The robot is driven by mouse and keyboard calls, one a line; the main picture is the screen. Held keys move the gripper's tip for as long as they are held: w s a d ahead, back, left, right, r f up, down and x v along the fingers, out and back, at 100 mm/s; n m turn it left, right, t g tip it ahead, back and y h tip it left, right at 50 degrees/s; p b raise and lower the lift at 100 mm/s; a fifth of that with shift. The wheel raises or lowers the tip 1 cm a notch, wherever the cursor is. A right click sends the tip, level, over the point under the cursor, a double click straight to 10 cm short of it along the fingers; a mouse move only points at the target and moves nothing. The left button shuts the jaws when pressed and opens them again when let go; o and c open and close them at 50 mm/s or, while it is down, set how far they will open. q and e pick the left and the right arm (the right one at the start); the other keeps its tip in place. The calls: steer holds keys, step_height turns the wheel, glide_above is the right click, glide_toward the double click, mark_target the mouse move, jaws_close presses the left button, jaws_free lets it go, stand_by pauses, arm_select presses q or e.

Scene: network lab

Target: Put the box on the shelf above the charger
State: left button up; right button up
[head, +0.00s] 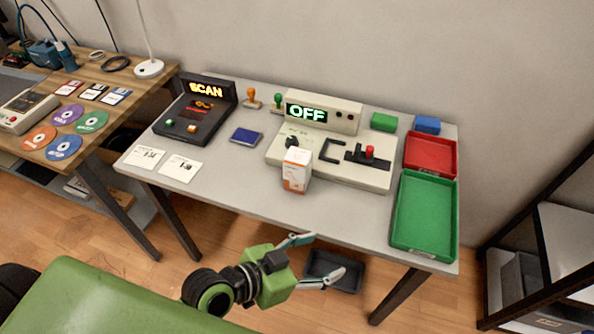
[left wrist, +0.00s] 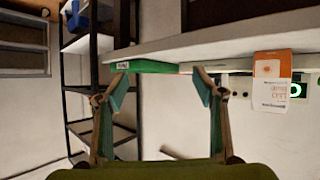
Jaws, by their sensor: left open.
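The box (head: 297,171), small, white and orange, stands upright on the grey table near its front edge, before the control panel. It also shows at the right of the left wrist view (left wrist: 270,80), which looks upside down. My left gripper (head: 318,260) is open and empty in front of the table, right of the box and apart from it; its fingers also show in the left wrist view (left wrist: 160,88). A black-framed shelf (head: 567,238) with pale boards stands at the far right; it also shows in the left wrist view (left wrist: 92,44). I cannot make out the charger.
The table (head: 225,193) holds a panel reading OFF (head: 307,112), a SCAN device (head: 190,122), a red tray (head: 430,155) and a green tray (head: 424,215). A dark bin (head: 347,276) sits on the floor behind my left gripper. A wooden desk (head: 130,85) stands left.

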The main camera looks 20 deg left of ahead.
arm_select(q)
step_height(320, 180, up, 3)
steer(key=w+d+t+h, duration=0.1)
steer(key=w+d+t, duration=0.1)
steer(key=n+t+y, duration=0.7)
steer(key=y, duration=0.1)
glide_toward(302, 149)
steer(key=shift+w+f+p, duration=0.25)
steer(key=shift+w+f, duration=0.05)
steer(key=shift+w, duration=0.2)
steer(key=shift+w+f+p, duration=0.25)
steer(key=shift+w, duration=0.3)
steer(key=shift+w+d+r, duration=0.1)
steer(key=shift+w, duration=1.25)
steer(key=shift+w+r, duration=0.15)
steer(key=shift+w, duration=1.2)
steer(key=c, duration=1.2)
